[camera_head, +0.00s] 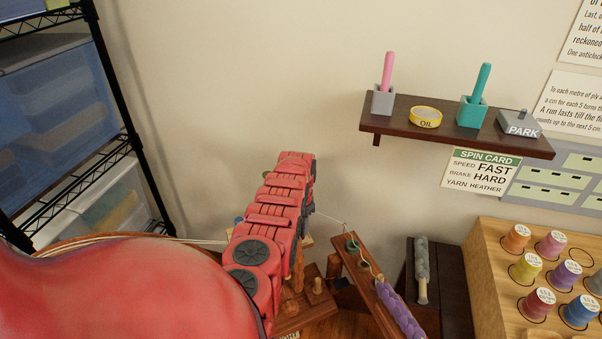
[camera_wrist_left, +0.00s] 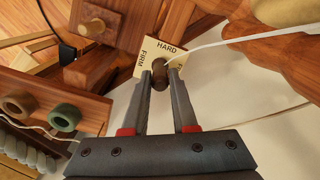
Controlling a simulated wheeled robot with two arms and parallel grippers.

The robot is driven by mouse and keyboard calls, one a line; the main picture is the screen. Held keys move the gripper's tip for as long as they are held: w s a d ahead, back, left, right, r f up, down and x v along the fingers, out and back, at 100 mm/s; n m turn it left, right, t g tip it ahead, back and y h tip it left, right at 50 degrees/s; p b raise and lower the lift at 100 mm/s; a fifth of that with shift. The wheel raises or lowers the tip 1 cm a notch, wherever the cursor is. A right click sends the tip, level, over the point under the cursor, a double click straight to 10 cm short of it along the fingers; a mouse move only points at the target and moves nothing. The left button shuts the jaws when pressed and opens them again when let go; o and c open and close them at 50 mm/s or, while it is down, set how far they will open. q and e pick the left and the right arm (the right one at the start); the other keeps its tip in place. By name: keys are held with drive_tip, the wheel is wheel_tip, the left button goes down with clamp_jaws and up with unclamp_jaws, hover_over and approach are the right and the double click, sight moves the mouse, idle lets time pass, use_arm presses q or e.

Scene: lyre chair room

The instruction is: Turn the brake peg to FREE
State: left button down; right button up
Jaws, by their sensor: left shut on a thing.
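The brake peg (camera_wrist_left: 159,76) is a small dark brown wooden peg in the left wrist view. It stands over a cream dial card (camera_wrist_left: 150,52) that reads FIRM on the left and HARD at the top. My left gripper (camera_wrist_left: 161,82) is shut on the peg, with one fingertip on each side. I cannot tell which word the peg points to. In the head view my red left arm hides the peg. My right gripper is not in view.
Wooden spinning-wheel parts with pale yarn (camera_wrist_left: 260,35) lie close to the gripper. A wooden bar with hooks (camera_head: 365,262) and purple yarn (camera_head: 400,311) is right of my arm. The spin card (camera_head: 481,172) reads FAST, HARD, HEATHER. A thread-spool rack (camera_head: 484,262) stands at right.

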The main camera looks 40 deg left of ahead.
use_arm(q)
drive_tip(key=shift+d+f+n, duration=0.1)
drive_tip(key=shift+f+n, duration=0.05)
drive_tip(key=shift+n, duration=1.25)
drive_tip(key=shift+n+b, duration=0.6)
drive_tip(key=shift+n, duration=0.5)
drive_tip(key=c, duration=0.7)
unclamp_jaws()
drive_tip(key=shift+r, duration=0.2)
